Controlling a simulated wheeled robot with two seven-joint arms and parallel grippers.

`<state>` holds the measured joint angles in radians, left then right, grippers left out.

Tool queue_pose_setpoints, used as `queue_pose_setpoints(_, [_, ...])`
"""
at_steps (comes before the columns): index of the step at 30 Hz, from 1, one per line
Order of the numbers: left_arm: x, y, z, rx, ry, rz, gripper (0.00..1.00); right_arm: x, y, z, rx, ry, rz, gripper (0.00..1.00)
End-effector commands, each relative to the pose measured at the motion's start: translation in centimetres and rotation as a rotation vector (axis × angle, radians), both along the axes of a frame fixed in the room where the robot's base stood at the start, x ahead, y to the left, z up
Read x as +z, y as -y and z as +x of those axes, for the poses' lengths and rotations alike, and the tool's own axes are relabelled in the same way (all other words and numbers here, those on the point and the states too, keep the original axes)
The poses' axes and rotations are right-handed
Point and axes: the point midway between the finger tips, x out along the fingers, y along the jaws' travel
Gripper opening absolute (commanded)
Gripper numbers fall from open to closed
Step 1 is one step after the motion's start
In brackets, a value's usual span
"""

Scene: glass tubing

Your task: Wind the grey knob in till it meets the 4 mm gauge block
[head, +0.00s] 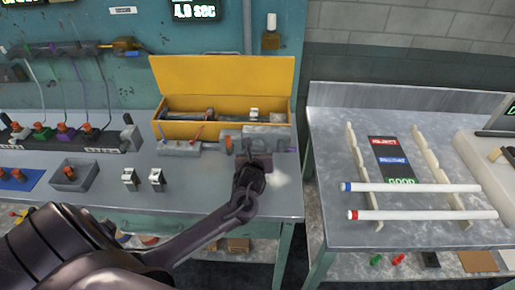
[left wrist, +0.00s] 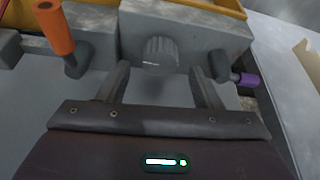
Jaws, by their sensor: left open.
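The grey knob (left wrist: 160,55) is a ribbed round knob on the front face of a grey metal block (left wrist: 195,33). It shows in the left wrist view between and just beyond my left gripper's fingers. My left gripper (left wrist: 162,85) is open, one finger on each side of the knob, with gaps showing on both sides. In the head view the left gripper (head: 255,164) is at the front of the grey fixture (head: 262,133) and hides the knob. I cannot make out the 4 mm gauge block. My right gripper is not in view.
An orange-handled lever (left wrist: 57,32) stands left of the knob; a purple-tipped part (left wrist: 242,79) is to its right. An open yellow box (head: 175,131) is behind the fixture. The right table (head: 330,190) holds two white tubes (head: 420,188) on racks.

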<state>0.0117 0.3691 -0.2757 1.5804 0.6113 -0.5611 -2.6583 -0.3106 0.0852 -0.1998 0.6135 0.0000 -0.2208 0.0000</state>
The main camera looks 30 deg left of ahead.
Motion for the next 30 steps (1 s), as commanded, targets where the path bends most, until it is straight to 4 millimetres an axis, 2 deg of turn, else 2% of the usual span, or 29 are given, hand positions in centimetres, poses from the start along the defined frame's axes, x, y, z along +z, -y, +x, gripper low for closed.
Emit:
queue_pose_setpoints(6, [-0.8, -1.0, 1.8, 0.000, 0.000, 0.001, 0.59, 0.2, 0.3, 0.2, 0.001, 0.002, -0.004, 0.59])
queue_pose_setpoints(12, [-1.0, -1.1, 2.2, -0.002, 0.001, -0.001, 0.59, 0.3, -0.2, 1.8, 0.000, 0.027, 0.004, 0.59])
queue_pose_setpoints(16, [-1.0, -1.1, 2.1, -0.001, 0.000, 0.000, 0.59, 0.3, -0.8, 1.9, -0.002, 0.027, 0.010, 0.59])
queue_pose_setpoints(26, [-1.0, -1.2, 2.1, -0.001, 0.000, 0.001, 0.17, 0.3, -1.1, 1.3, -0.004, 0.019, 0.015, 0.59])
queue_pose_setpoints(27, [-1.0, -1.2, 2.1, -0.001, 0.000, 0.001, 0.15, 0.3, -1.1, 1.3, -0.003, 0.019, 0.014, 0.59])
queue_pose_setpoints(30, [-0.8, -1.2, 2.1, -0.001, -0.004, 0.006, 0.15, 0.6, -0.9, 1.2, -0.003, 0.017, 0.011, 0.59])
